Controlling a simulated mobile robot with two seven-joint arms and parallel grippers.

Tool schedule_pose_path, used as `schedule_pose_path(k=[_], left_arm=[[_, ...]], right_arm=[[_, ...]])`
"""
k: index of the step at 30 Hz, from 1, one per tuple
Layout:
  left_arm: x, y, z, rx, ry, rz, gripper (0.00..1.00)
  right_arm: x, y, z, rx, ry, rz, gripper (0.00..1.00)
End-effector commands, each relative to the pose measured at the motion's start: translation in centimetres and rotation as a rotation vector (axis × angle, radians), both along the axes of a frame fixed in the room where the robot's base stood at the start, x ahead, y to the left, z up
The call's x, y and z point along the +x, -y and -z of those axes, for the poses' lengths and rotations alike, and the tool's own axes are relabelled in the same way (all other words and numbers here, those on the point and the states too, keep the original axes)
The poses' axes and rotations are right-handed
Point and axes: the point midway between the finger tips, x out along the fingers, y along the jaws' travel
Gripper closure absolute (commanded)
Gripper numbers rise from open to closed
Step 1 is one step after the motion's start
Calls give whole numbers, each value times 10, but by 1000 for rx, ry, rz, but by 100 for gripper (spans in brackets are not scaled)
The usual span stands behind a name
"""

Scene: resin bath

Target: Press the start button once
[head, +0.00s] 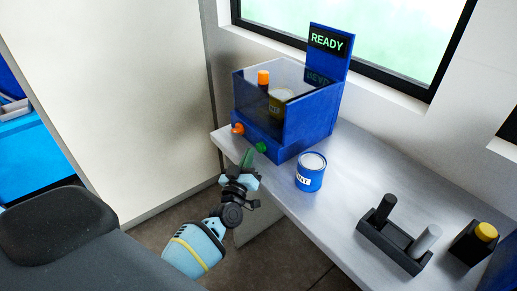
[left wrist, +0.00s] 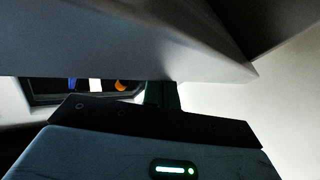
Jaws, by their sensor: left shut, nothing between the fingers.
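The blue resin bath machine (head: 310,122) stands at the far end of the bench, with a clear cover and a raised panel (head: 327,42) reading "READY". On its front face are a green button (head: 261,147) and an orange knob (head: 238,128). No label on the button is readable. My left gripper (head: 247,158) is shut and empty, just in front of the machine and close to the green button; whether it touches cannot be told. In the left wrist view its dark fingers (left wrist: 163,95) show below a pale surface; the button is not recognisable there. My right gripper is out of view.
A blue-and-white can (head: 311,172) stands on the bench (head: 345,205) beside the machine. A dark holder (head: 393,245) and a yellow-topped black block (head: 474,243) are nearer. A pale wall panel stands left.

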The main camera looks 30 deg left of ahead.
Motion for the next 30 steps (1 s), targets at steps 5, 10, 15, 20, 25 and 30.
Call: schedule_pose_path(k=[5,10,15,20,25,30], left_arm=[[4,2,0,-1,1,0,100],[8,3,0,0,0,-1,100],[8,3,0,0,0,0,100],[8,3,0,0,0,0,100],[9,4,0,0,0,0,100],[11,4,0,0,0,0,100]], right_arm=[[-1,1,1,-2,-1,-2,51],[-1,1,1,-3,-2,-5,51],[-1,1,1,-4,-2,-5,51],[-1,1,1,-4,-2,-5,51],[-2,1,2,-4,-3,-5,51],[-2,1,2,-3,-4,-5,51]])
